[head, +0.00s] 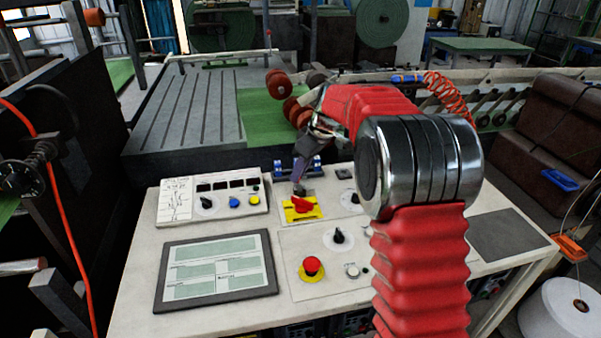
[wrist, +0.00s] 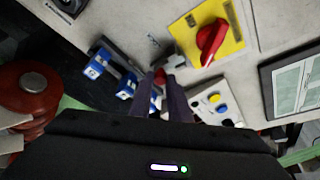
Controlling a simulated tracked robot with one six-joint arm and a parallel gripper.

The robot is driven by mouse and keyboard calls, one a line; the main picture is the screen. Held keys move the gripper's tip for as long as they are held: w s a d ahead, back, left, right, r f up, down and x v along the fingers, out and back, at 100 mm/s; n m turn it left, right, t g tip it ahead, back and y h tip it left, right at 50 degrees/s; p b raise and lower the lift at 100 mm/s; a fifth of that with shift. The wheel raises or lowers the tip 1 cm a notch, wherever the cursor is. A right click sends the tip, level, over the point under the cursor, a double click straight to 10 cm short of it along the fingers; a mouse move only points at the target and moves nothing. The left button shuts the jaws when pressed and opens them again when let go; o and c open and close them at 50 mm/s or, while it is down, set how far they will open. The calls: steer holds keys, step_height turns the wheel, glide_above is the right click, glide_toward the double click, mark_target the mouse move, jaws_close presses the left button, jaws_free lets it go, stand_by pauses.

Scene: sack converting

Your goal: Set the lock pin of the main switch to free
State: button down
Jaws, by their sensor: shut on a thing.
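The main switch is a red rotary handle (head: 301,204) on a yellow plate (head: 316,213) on the console top. In the wrist view the red handle (wrist: 211,41) stands out on its yellow plate (wrist: 231,50), just beyond and right of my fingertips. My gripper (head: 299,188) points down right behind the switch. In the wrist view my gripper (wrist: 165,84) is shut on a small piece with a red part (wrist: 159,76), seemingly the lock pin, beside a grey metal bracket (wrist: 173,61) at the plate's edge. The fingers hide most of the pin, so its position cannot be told.
Blue padlock-like pieces (wrist: 95,66) hang close left of my fingers. A red emergency button (head: 311,267), a black knob (head: 338,237) and a flat screen (head: 216,268) lie on the console. A small panel (head: 212,199) with knobs stands left of the switch.

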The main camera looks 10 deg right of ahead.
steer(key=shift+w, duration=0.15)
steer(key=c, duration=1.7)
jaws_free()
steer(key=shift+o, duration=0.2)
steer(key=v, duration=1.3)
steer(key=shift+r, duration=0.3)
steer(key=shift+d, duration=0.15)
